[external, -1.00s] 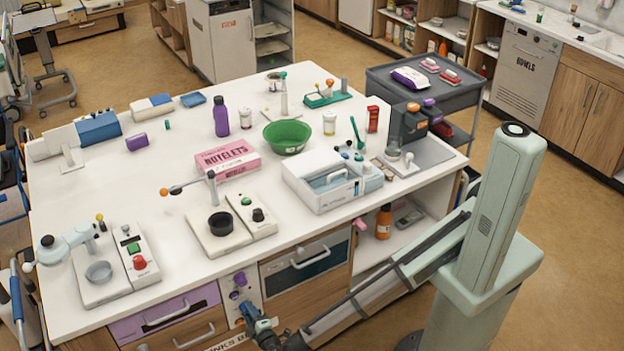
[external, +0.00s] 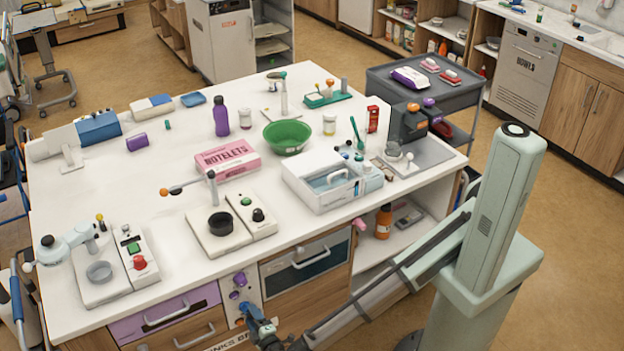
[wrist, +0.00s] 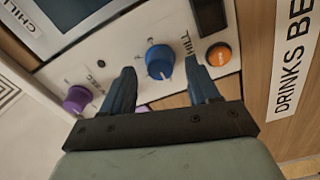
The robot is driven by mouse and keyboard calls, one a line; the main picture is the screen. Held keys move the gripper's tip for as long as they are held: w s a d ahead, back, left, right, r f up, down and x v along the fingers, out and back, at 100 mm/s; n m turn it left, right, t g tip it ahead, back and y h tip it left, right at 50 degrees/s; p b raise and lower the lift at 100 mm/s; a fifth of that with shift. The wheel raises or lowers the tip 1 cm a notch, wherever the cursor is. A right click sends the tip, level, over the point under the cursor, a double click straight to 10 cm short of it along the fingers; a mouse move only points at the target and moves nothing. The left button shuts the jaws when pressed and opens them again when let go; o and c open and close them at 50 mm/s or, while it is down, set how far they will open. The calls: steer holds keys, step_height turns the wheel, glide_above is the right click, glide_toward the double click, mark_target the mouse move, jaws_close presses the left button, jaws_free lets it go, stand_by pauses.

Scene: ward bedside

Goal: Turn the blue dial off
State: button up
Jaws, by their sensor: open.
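The blue dial (wrist: 159,61) sits on a white control panel (wrist: 121,53) on the front of the counter, with a pale pointer line on its face. My gripper (wrist: 161,82) is open in the wrist view, its two dark blue fingers on either side of the dial, left and right. I cannot tell whether the fingers touch it.
A purple dial (wrist: 78,99) is left of the blue dial, and an orange button (wrist: 218,54) is to its right. Another purple piece shows partly behind my fingers. A purple drawer (external: 166,312) is left of the panel and an oven-like door (external: 305,262) right of it.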

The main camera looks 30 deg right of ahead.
steer(key=s, duration=1.1)
steer(key=shift+s, duration=0.25)
